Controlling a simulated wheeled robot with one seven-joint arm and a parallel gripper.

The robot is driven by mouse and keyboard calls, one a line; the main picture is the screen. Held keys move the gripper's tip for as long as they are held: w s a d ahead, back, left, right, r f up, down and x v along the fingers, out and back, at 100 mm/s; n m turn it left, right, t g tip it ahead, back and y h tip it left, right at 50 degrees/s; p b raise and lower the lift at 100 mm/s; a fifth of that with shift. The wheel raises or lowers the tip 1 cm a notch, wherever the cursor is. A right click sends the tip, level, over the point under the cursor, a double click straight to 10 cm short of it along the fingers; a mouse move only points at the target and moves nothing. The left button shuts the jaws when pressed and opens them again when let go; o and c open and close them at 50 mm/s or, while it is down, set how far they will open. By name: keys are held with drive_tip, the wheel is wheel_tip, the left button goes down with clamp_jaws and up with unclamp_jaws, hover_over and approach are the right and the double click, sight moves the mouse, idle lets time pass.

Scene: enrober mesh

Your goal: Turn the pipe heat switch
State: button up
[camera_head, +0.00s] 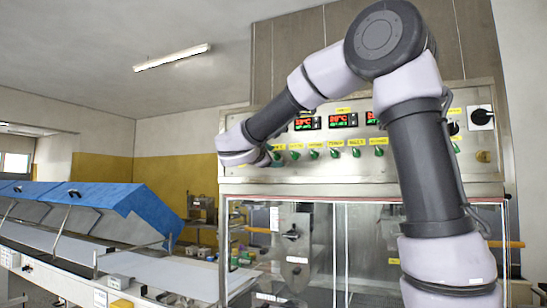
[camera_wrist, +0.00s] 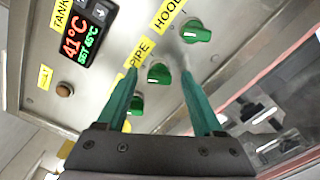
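The pipe heat switch is a round green knob (camera_wrist: 158,73) beside the yellow PIPE label (camera_wrist: 138,51) in the wrist view. My gripper (camera_wrist: 159,73) has two green fingers that are spread apart, one on each side of this knob in the picture. A gap shows between the knob and the fingers; I cannot tell whether the tips reach around it or stop in front of it. In the head view my wrist covers the left end of the control panel (camera_head: 400,178), hiding the gripper and the pipe switch.
The HOOD knob (camera_wrist: 196,31) is near the right fingertip. Another green knob (camera_wrist: 136,105) sits close to the left finger. A temperature display (camera_wrist: 86,28) is at upper left. More green switches (camera_head: 334,153) line the panel. A conveyor with blue covers (camera_head: 120,198) stands at left.

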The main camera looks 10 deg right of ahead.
drive_tip(key=v, duration=1)
drive_tip(key=shift+s+a, duration=0.25)
drive_tip(key=shift+s, duration=0.05)
drive_tip(key=s+d+f+m+g+y, duration=0.2)
drive_tip(key=s+d+f+m+g, duration=0.3)
drive_tip(key=d, duration=0.3)
drive_tip(key=s+d+f+m+g+y, duration=0.1)
drive_tip(key=s+d+f+m+g, duration=0.2)
drive_tip(key=s+d+f, duration=0.4)
drive_tip(key=s+a+f+m+y, duration=0.2)
drive_tip(key=s+f+m+y, duration=0.5)
drive_tip(key=m, duration=0.6)
drive_tip(key=shift+s+a+t+y, duration=0.3)
drive_tip(key=shift+s+y, duration=0.75)
drive_tip(key=shift+y, duration=0.25)
